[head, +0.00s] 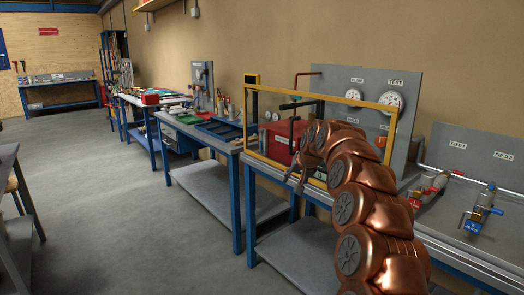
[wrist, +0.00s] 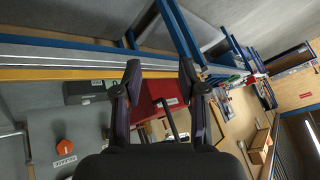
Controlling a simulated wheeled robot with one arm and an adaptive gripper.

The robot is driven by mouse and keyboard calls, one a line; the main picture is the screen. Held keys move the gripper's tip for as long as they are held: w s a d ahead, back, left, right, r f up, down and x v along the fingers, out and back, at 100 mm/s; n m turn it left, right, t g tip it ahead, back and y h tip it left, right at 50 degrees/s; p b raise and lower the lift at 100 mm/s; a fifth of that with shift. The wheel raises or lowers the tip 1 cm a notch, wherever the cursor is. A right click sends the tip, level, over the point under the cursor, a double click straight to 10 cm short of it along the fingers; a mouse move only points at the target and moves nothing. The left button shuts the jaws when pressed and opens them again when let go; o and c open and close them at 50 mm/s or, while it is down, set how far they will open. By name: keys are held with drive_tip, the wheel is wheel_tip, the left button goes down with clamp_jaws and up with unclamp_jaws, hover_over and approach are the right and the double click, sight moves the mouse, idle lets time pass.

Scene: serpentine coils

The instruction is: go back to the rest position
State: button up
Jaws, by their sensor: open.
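My copper-coloured arm rises from the lower right of the head view and curves over to the left. My gripper (head: 297,180) hangs at its end, in front of the yellow frame (head: 248,123) on the near workbench. In the wrist view the two dark fingers of my gripper (wrist: 160,75) stand apart with nothing held between them. A red box (wrist: 158,97) shows beyond the fingers; it also stands behind the yellow frame in the head view (head: 277,143). I cannot tell the exact gap between gripper and frame.
A grey panel (head: 335,82) with gauges stands behind the frame. Valves with red (head: 430,188) and blue (head: 487,197) handles sit on the bench at right. More workbenches (head: 222,143) line the wall. The grey floor (head: 110,200) at left is clear.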

drive_tip(key=s+a+r+n+g+p, duration=0.2)
drive_tip(key=s+n+g, duration=0.15)
drive_tip(key=s, duration=2.05)
drive_tip(key=s+d+f+g, duration=0.1)
drive_tip(key=s+d+f, duration=0.2)
drive_tip(key=s, duration=0.9)
drive_tip(key=s+d+f+m+g+h+p, duration=0.1)
drive_tip(key=s+d+f+g, duration=0.1)
drive_tip(key=s, duration=1.1)
drive_tip(key=s+d+f+g+h, duration=0.1)
drive_tip(key=s+d+f, duration=0.3)
drive_tip(key=s, duration=0.8)
drive_tip(key=shift+s+d+f+g, duration=0.15)
drive_tip(key=shift+s+d+g, duration=0.15)
drive_tip(key=shift+g, duration=0.45)
drive_tip(key=shift+d+m, duration=0.1)
drive_tip(key=shift+m, duration=0.15)
